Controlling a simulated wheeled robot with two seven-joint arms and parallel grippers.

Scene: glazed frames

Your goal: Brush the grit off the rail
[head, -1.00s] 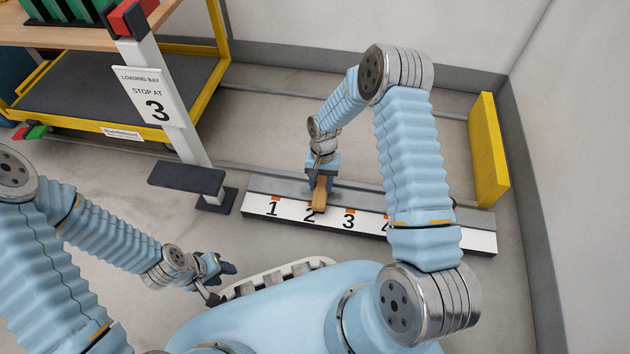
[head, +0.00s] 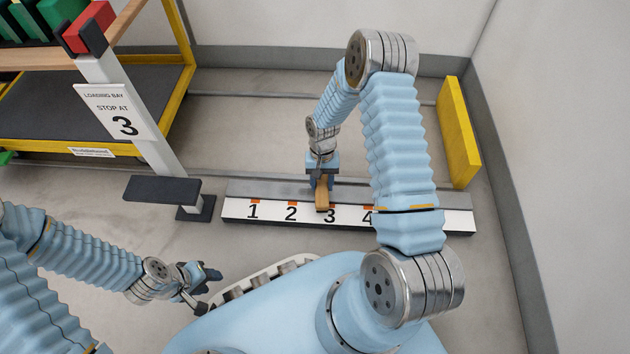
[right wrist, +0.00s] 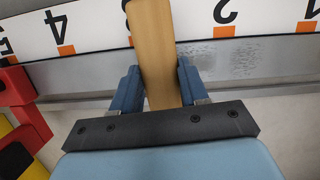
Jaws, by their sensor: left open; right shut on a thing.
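The grey rail (head: 275,190) runs along the far side of a white board with numbers (head: 272,211). My right gripper (head: 321,172) is shut on a wooden brush handle (head: 322,196), beside number 3. The handle also shows between the fingers in the right wrist view (right wrist: 152,45). The brush's bristles are not visible, so I cannot tell whether they touch the rail. Speckled grit (right wrist: 232,62) lies on the rail by number 2 in the right wrist view. My left gripper (head: 207,290) is open and empty, low at the left, away from the rail.
A post with a "STOP AT 3" sign (head: 115,112) and dark foot stands left of the rail. A yellow-framed cart (head: 182,45) is behind it. A yellow end panel (head: 458,130) stands at the right, near the wall. A red bracket (right wrist: 18,90) shows in the right wrist view.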

